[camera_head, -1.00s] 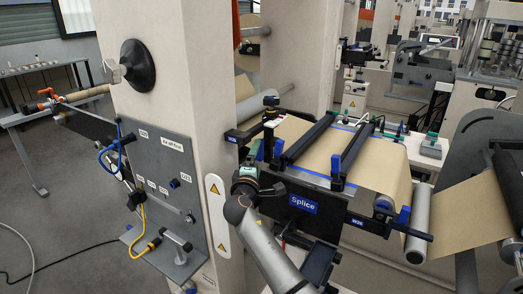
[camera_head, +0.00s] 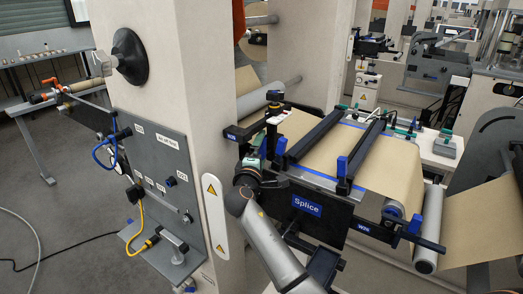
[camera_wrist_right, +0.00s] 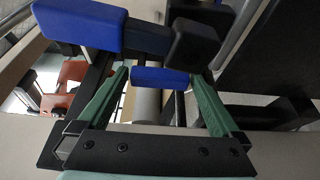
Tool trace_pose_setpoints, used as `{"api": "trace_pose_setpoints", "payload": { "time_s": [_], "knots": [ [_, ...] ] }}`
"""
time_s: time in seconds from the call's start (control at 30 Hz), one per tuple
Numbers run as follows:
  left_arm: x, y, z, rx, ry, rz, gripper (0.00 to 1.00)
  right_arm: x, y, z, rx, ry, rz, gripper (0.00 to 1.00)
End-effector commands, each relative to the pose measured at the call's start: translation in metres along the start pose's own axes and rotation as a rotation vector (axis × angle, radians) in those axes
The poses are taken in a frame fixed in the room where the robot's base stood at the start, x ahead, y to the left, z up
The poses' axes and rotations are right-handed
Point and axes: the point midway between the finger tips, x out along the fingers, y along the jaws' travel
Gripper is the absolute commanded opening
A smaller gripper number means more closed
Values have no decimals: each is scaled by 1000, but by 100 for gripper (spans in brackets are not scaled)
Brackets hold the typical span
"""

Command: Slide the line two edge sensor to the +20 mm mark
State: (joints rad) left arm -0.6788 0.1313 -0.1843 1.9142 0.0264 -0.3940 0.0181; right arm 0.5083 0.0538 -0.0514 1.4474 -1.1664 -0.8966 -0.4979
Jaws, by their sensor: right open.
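In the right wrist view, the green fingers of the right gripper (camera_wrist_right: 160,78) are apart. A small blue block (camera_wrist_right: 160,77) shows between them, and I cannot tell whether they touch it. A larger blue block (camera_wrist_right: 80,25) with a black knob lies beyond the fingers. My left gripper is not in view.
A beige pillar (camera_head: 205,70) stands close left of my right gripper, with a grey valve panel (camera_head: 155,185) on it. The black Splice plate (camera_head: 325,222) is to the right. Brown web (camera_head: 385,165) runs over rollers behind it.

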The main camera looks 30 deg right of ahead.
Motion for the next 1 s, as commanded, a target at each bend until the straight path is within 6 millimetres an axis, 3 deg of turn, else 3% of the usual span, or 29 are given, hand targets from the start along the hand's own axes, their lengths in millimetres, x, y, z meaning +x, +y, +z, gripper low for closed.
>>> {"api": "trace_pose_setpoints", "payload": {
  "time_s": [0.07,0.93,1.0],
  "knots": [
    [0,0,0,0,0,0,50,0,0,0,0,0,0,99],
    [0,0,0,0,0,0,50,0,0,0,0,-1,0,1],
    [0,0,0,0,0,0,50,0,0,1,0,-1,0,0]
  ]
}}
